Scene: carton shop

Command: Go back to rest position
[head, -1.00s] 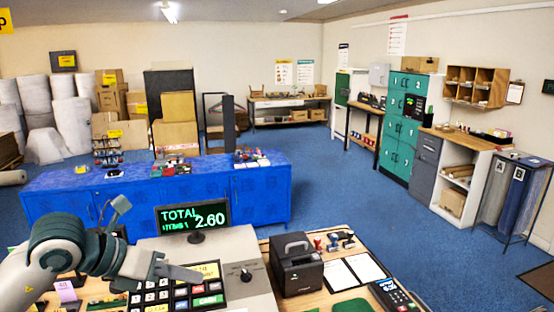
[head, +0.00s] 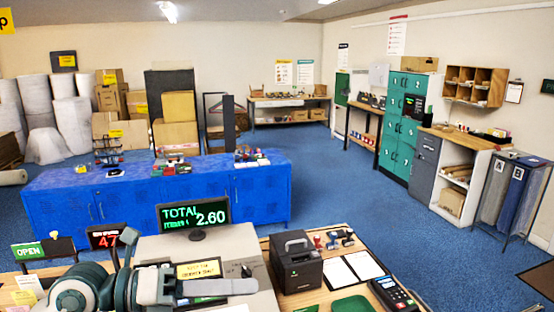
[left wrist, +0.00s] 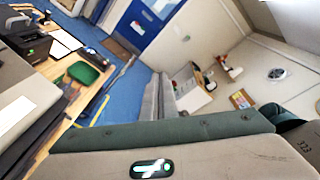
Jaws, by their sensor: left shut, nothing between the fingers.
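My left gripper (head: 232,287) reaches in from the lower left in the head view, above the keypad of the grey cash register (head: 236,240). Its fingers are shut with nothing between them. The register's display (head: 193,214) reads TOTAL 2.60. The left wrist view looks tilted across the counter and floor, with part of my own arm filling its lower edge. My right gripper is in neither view.
A black printer (head: 296,262), a card terminal (head: 394,294) and a green tray (head: 352,304) stand right of the register. An OPEN sign (head: 28,251) and a red number display (head: 104,236) stand at left. A blue cabinet (head: 150,198) is beyond the counter.

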